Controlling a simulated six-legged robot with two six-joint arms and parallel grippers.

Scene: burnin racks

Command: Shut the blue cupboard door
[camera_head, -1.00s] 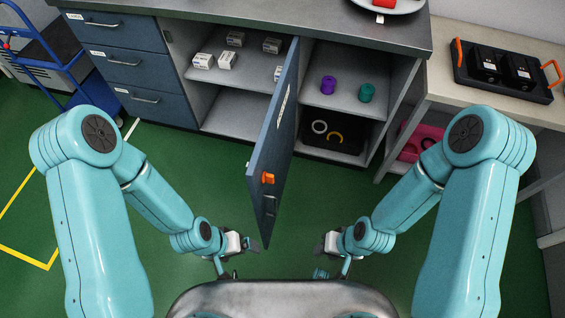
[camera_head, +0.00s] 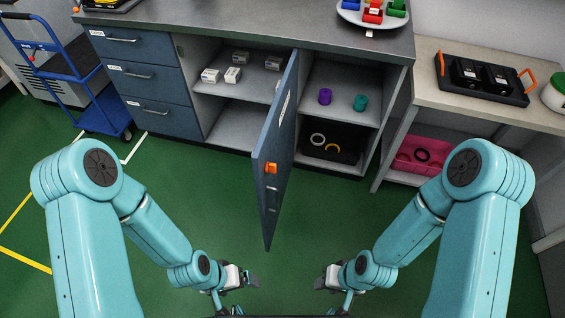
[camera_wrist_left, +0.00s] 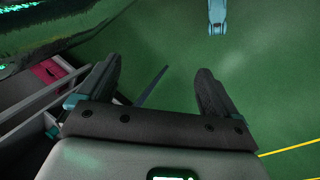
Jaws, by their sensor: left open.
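The blue cupboard door (camera_head: 273,195) stands open, sticking out from the cupboard towards me between the two shelf bays. It has an orange latch (camera_head: 271,168) and a handle (camera_head: 272,189) on its face. My left gripper (camera_head: 252,282) is below and slightly left of the door's near lower corner, apart from it. In the left wrist view its two fingers (camera_wrist_left: 153,82) are spread with nothing held; a thin dark-blue strip (camera_wrist_left: 152,88) shows beyond them, perhaps the door. My right gripper (camera_head: 320,283) is to the right of the door, clear of it; its jaws are too small to read.
The open bays hold small white boxes (camera_head: 232,75), a purple spool (camera_head: 325,96), a teal spool (camera_head: 360,102) and a black bin (camera_head: 333,143). Blue drawers (camera_head: 146,79) are on the left, a blue trolley (camera_head: 104,111) beyond. A bench (camera_head: 440,107) stands right. Green floor around the door is clear.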

